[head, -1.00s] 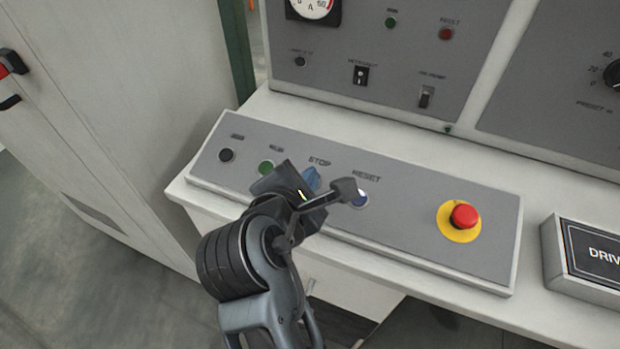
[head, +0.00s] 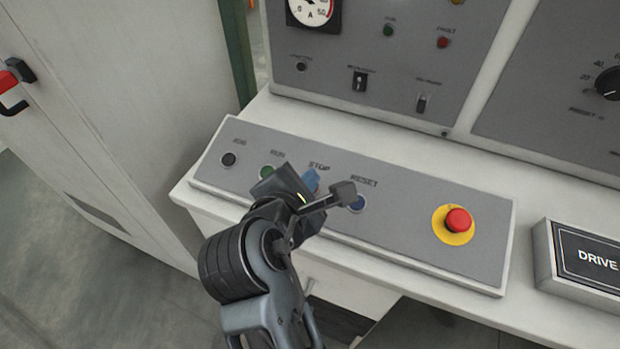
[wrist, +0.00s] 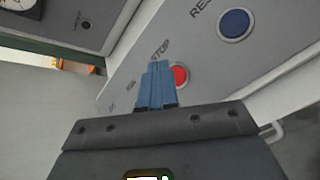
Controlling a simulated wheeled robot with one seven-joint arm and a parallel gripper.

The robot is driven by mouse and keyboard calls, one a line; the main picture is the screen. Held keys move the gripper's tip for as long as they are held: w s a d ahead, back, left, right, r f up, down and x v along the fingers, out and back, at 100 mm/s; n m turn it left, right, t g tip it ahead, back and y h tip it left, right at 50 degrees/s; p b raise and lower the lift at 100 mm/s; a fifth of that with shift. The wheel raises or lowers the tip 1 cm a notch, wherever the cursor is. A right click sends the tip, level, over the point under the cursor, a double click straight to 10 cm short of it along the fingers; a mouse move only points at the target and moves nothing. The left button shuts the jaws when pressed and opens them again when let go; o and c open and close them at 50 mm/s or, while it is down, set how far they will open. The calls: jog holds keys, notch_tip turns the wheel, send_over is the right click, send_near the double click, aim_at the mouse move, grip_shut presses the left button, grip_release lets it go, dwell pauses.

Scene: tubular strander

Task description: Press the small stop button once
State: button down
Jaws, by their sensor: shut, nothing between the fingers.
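The small red stop button (wrist: 180,76) sits under the STOP label on the sloped grey panel (wrist: 140,85). In the wrist view it shows just right of my fingertips, partly covered by them. I cannot tell whether the tips touch the panel.
A blue reset button (head: 356,203) is right of stop. A green run button (head: 267,172) and a black jog button (head: 228,159) are left. A large red emergency button (head: 458,220) on a yellow disc is farther right. A DRIVE sign box (head: 580,260) stands at the right edge.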

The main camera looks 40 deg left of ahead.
dwell(0.3)
jog(key=r+p, duration=0.2)
jog(key=p, duration=0.1)
jog(key=s+r+p, duration=0.1)
jog(key=r+p, duration=0.2)
jog(key=shift+s+d, duration=0.15)
jog(key=shift+s, duration=0.05)
dwell(0.8)
